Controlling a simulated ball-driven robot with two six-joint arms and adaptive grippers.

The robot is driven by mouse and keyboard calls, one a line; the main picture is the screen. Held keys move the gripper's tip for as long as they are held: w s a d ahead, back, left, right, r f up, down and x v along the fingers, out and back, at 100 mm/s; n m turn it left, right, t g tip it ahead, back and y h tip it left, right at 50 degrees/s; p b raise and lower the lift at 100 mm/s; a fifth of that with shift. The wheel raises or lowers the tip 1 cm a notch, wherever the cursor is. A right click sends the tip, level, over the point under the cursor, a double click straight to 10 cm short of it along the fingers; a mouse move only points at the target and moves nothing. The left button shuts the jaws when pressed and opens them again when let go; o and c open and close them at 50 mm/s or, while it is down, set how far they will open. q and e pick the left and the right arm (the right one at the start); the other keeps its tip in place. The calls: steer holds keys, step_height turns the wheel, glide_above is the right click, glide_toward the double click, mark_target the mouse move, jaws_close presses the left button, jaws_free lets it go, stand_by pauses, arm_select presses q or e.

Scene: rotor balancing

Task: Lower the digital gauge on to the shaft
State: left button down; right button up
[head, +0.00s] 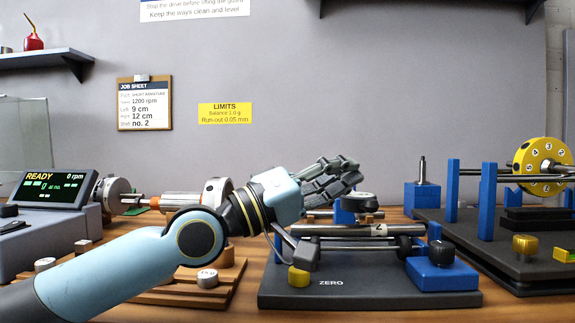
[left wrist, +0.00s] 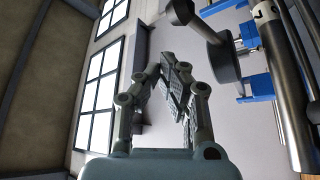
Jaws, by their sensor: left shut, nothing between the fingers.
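A silver shaft (head: 330,230) with a white "2" label lies level across the dark plate marked ZERO (head: 350,290). In the left wrist view the shaft (left wrist: 285,85) runs along the right side. A dark round body, which looks like the digital gauge (head: 358,202), shows just above the shaft; its display cannot be made out. In the left wrist view it appears as a dark disc (left wrist: 226,64) on a stem. My left gripper (head: 350,172) is shut and empty, above and behind the shaft, apart from the gauge. My right gripper is not in view.
A blue block with a black knob (head: 441,252) stands at the plate's right. A yellow knob (head: 298,276) is at its front left. A rig with a yellow disc (head: 542,166) is at right. A READY display (head: 55,187) and a wooden rack (head: 190,285) are at left.

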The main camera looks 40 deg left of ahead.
arm_select(q)
steer(key=s+a+f+p, duration=0.2)
steer(key=s+a+f, duration=0.2)
steer(key=s+a, duration=0.2)
steer(key=shift+s+a, duration=0.2)
steer(key=shift+s+f, duration=0.1)
steer(key=shift+f, duration=0.05)
